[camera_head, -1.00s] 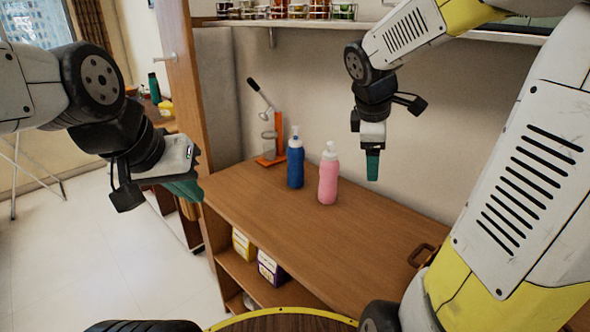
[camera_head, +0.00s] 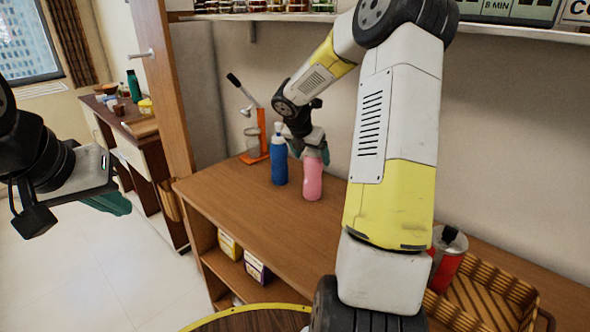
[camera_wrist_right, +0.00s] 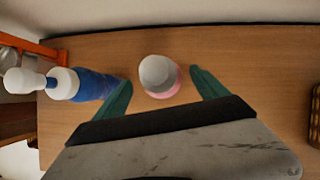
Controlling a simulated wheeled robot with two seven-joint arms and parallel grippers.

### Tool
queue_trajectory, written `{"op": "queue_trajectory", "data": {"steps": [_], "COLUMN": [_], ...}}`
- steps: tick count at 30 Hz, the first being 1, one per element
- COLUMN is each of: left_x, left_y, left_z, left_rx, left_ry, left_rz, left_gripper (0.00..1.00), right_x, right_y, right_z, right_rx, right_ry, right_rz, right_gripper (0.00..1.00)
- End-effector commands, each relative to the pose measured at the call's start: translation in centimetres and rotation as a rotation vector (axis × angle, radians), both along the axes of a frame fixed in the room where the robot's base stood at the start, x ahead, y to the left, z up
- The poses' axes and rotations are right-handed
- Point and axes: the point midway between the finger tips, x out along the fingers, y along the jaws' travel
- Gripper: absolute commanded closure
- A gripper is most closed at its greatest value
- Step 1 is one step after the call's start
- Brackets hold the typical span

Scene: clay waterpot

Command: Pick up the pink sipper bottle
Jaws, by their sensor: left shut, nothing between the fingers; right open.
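The pink sipper bottle (camera_head: 313,180) stands upright on the wooden counter (camera_head: 250,222), its top hidden behind my right gripper (camera_head: 312,153) in the head view. In the right wrist view the bottle (camera_wrist_right: 159,76) shows from above, its pale top between the two green fingertips of the right gripper (camera_wrist_right: 160,88). Those fingers are open, with gaps visible on both sides of the bottle. My left gripper (camera_head: 112,203) is at the far left, over the floor, shut and empty, away from the counter.
A blue bottle (camera_head: 279,162) stands just left of the pink one, close to a finger in the wrist view (camera_wrist_right: 92,85). An orange juicer (camera_head: 262,135) stands behind. A wicker basket (camera_head: 488,297) and a red canister (camera_head: 447,258) are at the right. The counter's front is clear.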

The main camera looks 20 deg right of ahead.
Motion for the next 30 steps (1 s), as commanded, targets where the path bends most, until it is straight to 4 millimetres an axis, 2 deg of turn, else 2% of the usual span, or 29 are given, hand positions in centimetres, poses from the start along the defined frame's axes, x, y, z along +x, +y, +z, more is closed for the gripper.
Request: {"op": "queue_trajectory", "data": {"steps": [3, 6, 14, 27, 30], "left_x": [0.0, 0.0, 0.0, 0.0, 0.0], "left_y": [0.0, 0.0, 0.0, 0.0, 0.0], "left_z": [0.0, 0.0, 0.0, 0.0, 0.0], "left_rx": [0.0, 0.0, 0.0, 0.0, 0.0], "left_ry": [0.0, 0.0, 0.0, 0.0, 0.0], "left_rz": [0.0, 0.0, 0.0, 0.0, 0.0], "left_gripper": [1.0, 1.0, 1.0, 1.0, 1.0], "right_x": [0.4, 0.8, 0.9, 0.8, 0.9], "right_y": [-0.7, -1.0, -1.1, -1.1, -1.1], "right_z": [-1.8, -2.4, -2.6, -2.6, -2.5], "right_rx": [0.002, 0.001, 0.001, 0.001, 0.001], "right_ry": [0.003, 0.0, -0.001, -0.001, -0.002], "right_rz": [-0.001, -0.002, -0.002, -0.003, -0.002], "right_gripper": [0.17, 0.17, 0.17, 1.0, 1.0]}}
